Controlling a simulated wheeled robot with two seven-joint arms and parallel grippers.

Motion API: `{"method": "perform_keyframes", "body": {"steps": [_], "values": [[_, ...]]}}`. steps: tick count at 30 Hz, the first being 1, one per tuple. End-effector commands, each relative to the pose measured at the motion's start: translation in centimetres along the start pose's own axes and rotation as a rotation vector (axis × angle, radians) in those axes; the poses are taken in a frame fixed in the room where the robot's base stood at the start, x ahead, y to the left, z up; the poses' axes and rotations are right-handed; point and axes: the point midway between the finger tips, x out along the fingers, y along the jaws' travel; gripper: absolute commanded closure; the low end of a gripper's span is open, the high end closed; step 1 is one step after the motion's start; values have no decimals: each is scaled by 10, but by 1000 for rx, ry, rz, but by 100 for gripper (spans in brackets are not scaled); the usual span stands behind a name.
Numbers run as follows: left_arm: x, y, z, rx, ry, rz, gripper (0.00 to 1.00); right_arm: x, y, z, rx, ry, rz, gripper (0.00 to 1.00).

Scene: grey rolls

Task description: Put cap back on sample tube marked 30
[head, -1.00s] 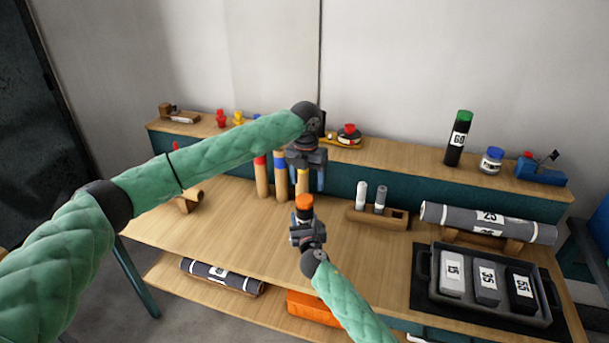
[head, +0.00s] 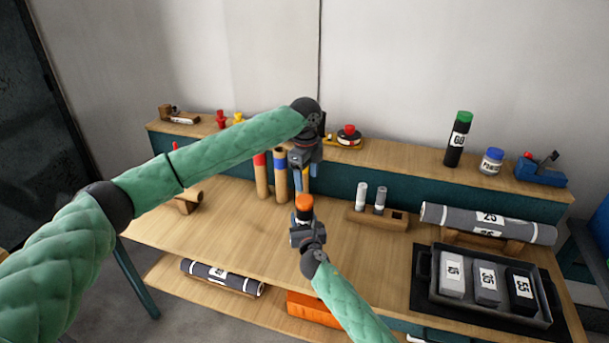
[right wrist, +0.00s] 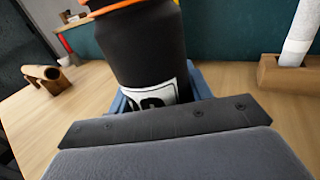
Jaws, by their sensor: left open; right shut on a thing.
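A black tube (head: 304,215) stands roughly upright in my right gripper (head: 302,224), which is shut on it above the bench. Its top is orange (head: 304,201); I cannot tell whether this is a seated cap. In the right wrist view the tube (right wrist: 145,50) carries a white label (right wrist: 152,98), mostly hidden, so its number cannot be read. An orange edge (right wrist: 112,7) shows at its top, cut off by the frame. My left gripper (head: 308,180) is open, pointing down just above the orange top, apart from it and seemingly empty.
Behind are upright rolls (head: 261,177) and a wooden holder (head: 370,218) with two light cylinders. A green-topped tube marked 60 (head: 458,140) and a blue-lidded jar (head: 491,161) stand on the raised shelf. A tray (head: 480,308) with numbered blocks lies right.

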Motion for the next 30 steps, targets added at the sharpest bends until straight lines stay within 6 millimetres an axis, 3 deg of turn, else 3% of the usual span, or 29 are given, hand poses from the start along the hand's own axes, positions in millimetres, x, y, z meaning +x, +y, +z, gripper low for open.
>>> {"method": "perform_keyframes", "body": {"steps": [30], "values": [[-3,2,4,-1471,-23,0,35,0,0,0,0,0,0,100]]}}
